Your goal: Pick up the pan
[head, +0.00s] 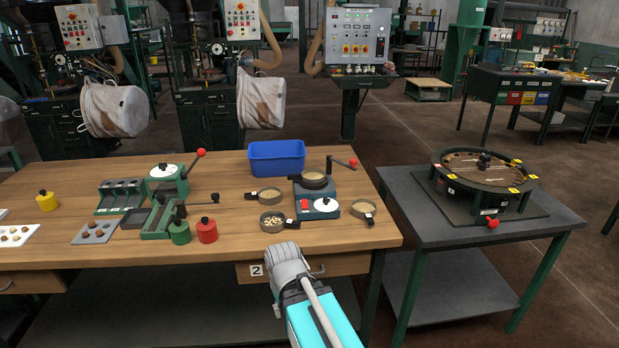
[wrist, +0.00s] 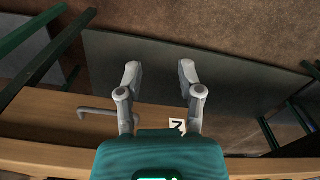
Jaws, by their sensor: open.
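Several small round pan-like dishes with dark handle blocks are on the wooden workbench. One pan (head: 272,222) holds pale yellow pieces, near the front edge. A second pan (head: 265,197) lies behind it, its handle pointing left. A third pan (head: 363,210) is at the right, and another (head: 314,180) sits on top of a dark blue-grey device. I cannot tell which one the task means. My gripper (head: 289,262) is in front of the bench edge, apart from all of them. In the wrist view my gripper (wrist: 159,73) is open with nothing between its fingers.
A blue bin (head: 276,157) stands at the bench's back. A green lever press (head: 167,180), red pot (head: 206,231) and green pot (head: 180,232) stand left of the pans. A drawer (head: 300,267) marked 2 is under the front edge. A grey table (head: 400,190) stands right.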

